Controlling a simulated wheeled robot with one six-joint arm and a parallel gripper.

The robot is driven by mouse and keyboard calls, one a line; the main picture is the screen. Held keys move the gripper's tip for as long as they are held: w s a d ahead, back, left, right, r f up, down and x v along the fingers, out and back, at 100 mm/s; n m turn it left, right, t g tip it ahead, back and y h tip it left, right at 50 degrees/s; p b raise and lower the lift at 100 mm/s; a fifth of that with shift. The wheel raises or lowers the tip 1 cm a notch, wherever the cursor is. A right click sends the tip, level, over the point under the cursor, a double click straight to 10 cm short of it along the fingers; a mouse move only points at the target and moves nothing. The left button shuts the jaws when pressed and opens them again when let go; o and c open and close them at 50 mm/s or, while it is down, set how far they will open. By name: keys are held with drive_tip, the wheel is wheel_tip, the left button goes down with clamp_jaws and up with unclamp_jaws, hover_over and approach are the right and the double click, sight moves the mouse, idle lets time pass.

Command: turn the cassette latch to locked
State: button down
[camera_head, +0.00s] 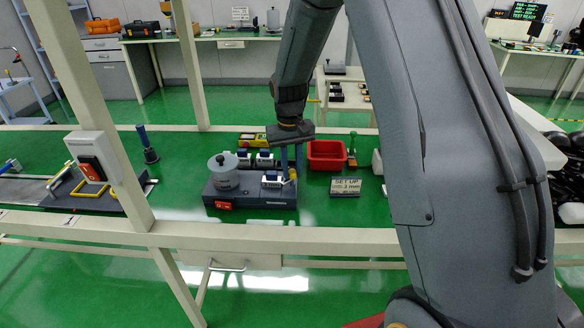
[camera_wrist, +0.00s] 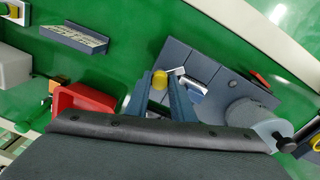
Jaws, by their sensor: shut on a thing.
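A dark grey machine (camera_head: 250,194) stands on the green bench, with a round grey reel (camera_head: 222,170) on its left and a white-and-blue cassette (camera_head: 272,180) at its right. A small yellow latch knob (camera_head: 292,174) sits at the machine's right end, beside the cassette. It also shows in the wrist view (camera_wrist: 160,78), with a thin pale lever (camera_wrist: 177,71) next to it. My gripper (camera_head: 291,169) points down over that end, its blue-grey fingers shut on the yellow knob. The fingers partly hide the knob and the cassette, so the latch's angle is unclear.
A red bin (camera_head: 326,155) stands close to the right of my gripper, with a small sign (camera_head: 345,187) in front. A pale rail (camera_head: 260,238) runs along the near side.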

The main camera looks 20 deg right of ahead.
sight(290, 172)
drive_tip(key=m, duration=0.4)
drive_tip(key=shift+m, duration=0.3)
drive_tip(key=m, duration=0.4)
drive_tip(key=shift+w, duration=0.1)
drive_tip(key=shift+m, duration=0.3)
drive_tip(key=c, duration=1.5)
unclamp_jaws()
drive_tip(key=shift+c, duration=0.2)
drive_tip(key=shift+a+r+b, duration=0.2)
drive_tip(key=shift+r+b, duration=0.65)
drive_tip(key=shift+r, duration=3.1)
